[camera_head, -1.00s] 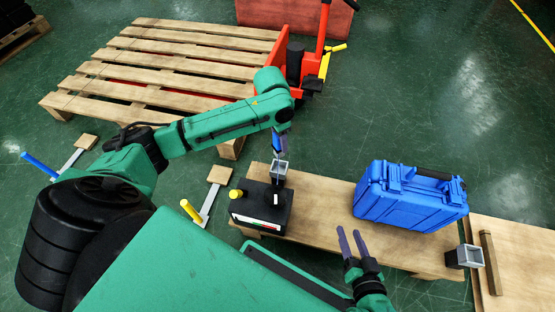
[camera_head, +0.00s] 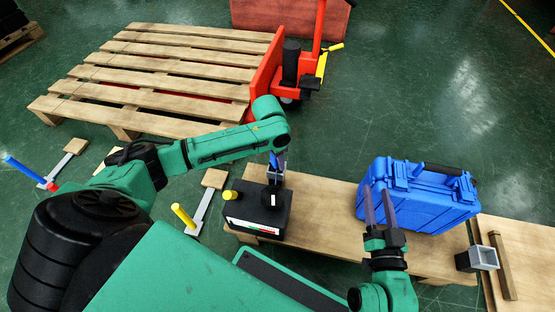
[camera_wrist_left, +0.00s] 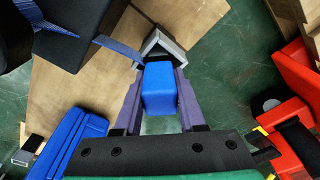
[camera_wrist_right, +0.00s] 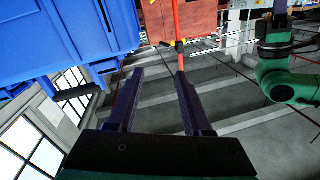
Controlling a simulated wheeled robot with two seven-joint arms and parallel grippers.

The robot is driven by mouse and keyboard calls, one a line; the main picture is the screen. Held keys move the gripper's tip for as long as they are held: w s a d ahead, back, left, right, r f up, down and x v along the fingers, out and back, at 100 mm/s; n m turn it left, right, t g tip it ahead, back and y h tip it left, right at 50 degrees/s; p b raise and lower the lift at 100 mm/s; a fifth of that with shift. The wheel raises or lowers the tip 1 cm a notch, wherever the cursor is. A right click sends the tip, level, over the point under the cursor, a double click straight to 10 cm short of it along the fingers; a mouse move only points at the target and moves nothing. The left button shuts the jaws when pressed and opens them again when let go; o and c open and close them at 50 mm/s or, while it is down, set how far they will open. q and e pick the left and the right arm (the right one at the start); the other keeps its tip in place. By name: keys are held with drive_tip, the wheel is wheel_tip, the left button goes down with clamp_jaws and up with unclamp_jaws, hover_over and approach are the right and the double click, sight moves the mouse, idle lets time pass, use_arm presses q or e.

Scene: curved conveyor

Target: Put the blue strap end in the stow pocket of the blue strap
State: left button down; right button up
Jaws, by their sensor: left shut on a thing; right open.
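My left gripper (camera_head: 276,158) is shut on the blue strap end (camera_wrist_left: 158,88), a blue block between its purple fingers in the left wrist view. The blue strap (camera_wrist_left: 118,48) runs from there over to the black box (camera_head: 255,212). A grey square stow pocket (camera_wrist_left: 165,42) stands just beyond the block, at the box's far edge; it also shows in the head view (camera_head: 277,175). The block overlaps the pocket's opening in the picture, and I cannot tell whether any of it is inside. My right gripper (camera_head: 380,207) is open and empty, in front of the blue case.
The blue case (camera_head: 425,200) stands on the wooden board (camera_head: 325,205). A second grey pocket (camera_head: 482,258) is at the right, beside a wooden strip (camera_head: 503,267). A yellow knob (camera_head: 230,196) sits by the black box. A pallet (camera_head: 170,75) and red pallet jack (camera_head: 290,65) are behind.

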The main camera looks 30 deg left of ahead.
drive_tip(key=shift+s+f, duration=0.15)
drive_tip(key=shift+f, duration=0.15)
use_arm(q)
drive_tip(key=shift+c, duration=2.4)
unclamp_jaws()
drive_tip(key=shift+f, duration=0.1)
use_arm(e)
drive_tip(key=shift+s+f, duration=0.1)
drive_tip(key=shift+f, duration=0.1)
